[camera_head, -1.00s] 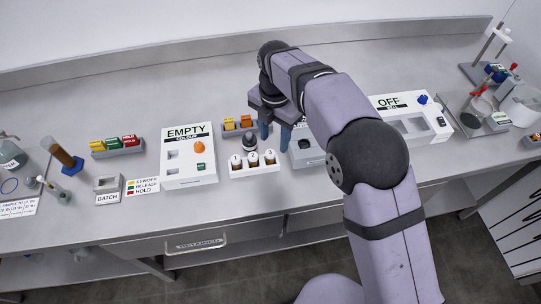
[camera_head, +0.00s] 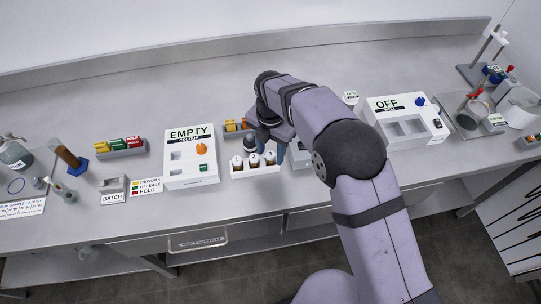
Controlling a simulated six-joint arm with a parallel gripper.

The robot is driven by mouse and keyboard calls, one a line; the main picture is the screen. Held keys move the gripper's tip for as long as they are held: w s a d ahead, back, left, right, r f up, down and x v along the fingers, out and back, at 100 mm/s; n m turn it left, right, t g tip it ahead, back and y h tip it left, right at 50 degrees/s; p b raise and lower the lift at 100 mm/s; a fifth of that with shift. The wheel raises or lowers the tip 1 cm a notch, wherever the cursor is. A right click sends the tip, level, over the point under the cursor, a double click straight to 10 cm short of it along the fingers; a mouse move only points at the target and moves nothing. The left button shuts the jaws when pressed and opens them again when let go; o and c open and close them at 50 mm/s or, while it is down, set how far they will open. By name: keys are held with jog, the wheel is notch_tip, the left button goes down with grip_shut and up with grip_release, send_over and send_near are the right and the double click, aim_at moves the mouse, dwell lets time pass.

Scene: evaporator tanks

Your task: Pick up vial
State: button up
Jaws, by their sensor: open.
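A white rack (camera_head: 256,172) holds three brown vials with white numbered caps in a row: the left vial (camera_head: 237,164), the middle vial (camera_head: 253,161) and the right vial (camera_head: 269,158). My gripper (camera_head: 274,147) is open, with its fingers pointing down over the back right of the rack, close to the right vial. One bluish finger shows just right of that vial; the other is mostly hidden. I cannot tell whether a finger touches a vial.
A white box marked EMPTY (camera_head: 190,162) stands left of the rack. A white box marked OFF (camera_head: 400,122) is at right, beyond my arm. Open bench lies in front of the rack.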

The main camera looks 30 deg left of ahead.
aim_at(270, 154)
jog(key=shift+f, duration=0.95)
grip_shut()
notch_tip(270, 154, up, 9)
jog(key=b, duration=0.3)
jog(key=shift+r, duration=0.1)
jog(key=shift+w+r, duration=0.15)
jog(key=shift+r, duration=0.35)
jog(key=shift+w+d+r+p, duration=0.1)
jog(key=shift+w+d+p, duration=0.15)
jog(key=shift+p, duration=0.25)
jog(key=w+d+p, duration=0.5)
jog(key=w+p, duration=0.2)
jog(key=w, duration=0.1)
jog(key=shift+w+d+f, duration=0.2)
jog(key=shift+d+f, duration=0.05)
jog(key=shift+f, duration=0.05)
